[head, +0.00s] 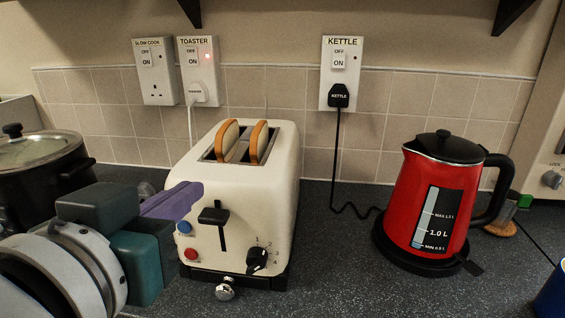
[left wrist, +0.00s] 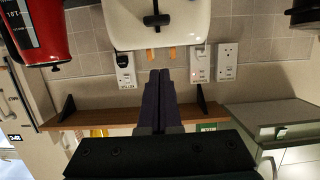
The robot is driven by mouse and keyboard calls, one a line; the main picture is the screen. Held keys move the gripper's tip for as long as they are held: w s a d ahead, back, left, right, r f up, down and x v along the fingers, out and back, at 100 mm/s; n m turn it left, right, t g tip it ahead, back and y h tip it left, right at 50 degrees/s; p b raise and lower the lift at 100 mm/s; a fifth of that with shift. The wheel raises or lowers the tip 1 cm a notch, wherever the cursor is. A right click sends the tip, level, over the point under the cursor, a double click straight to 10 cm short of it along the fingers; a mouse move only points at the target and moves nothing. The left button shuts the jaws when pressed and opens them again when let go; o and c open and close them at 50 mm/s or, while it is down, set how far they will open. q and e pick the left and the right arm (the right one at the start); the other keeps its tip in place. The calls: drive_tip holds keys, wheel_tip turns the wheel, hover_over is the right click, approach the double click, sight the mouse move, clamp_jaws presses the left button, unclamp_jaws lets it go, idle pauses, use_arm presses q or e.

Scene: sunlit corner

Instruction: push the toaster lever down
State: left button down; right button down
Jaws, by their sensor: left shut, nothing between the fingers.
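The cream toaster (head: 270,190) stands on the counter with two bread slices (head: 240,141) sticking up from its slots. Its black lever (head: 213,215) is at the upper part of the dark vertical slot on the front face. My left gripper (head: 192,188) comes in from the left with its purple fingers shut and empty. In the head view the fingertips overlap the toaster's front left edge, left of and slightly above the lever; I cannot tell whether they touch. In the left wrist view, upside down, the fingers (left wrist: 160,74) point toward the toaster (left wrist: 186,30) and its lever (left wrist: 157,19). My right gripper is out of view.
A red kettle (head: 408,212) stands on the right, and a dark slow cooker (head: 48,170) on the left behind my arm. Wall sockets (head: 199,70) are behind; the toaster's has a red light lit. The counter between toaster and kettle is mostly clear, with a black cord at the back.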

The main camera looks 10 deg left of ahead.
use_arm(q)
drive_tip(key=w+f, duration=0.3)
drive_tip(key=w, duration=0.1)
drive_tip(key=shift+d+f+b, duration=0.1)
drive_tip(key=shift+f+b, duration=0.25)
drive_tip(key=shift+f, duration=0.7)
drive_tip(key=shift+f, duration=0.1)
wheel_tip(320, 180, down, 8)
drive_tip(key=b, duration=0.6)
drive_tip(key=shift+r+b, duration=0.25)
drive_tip(key=shift+b, duration=0.1)
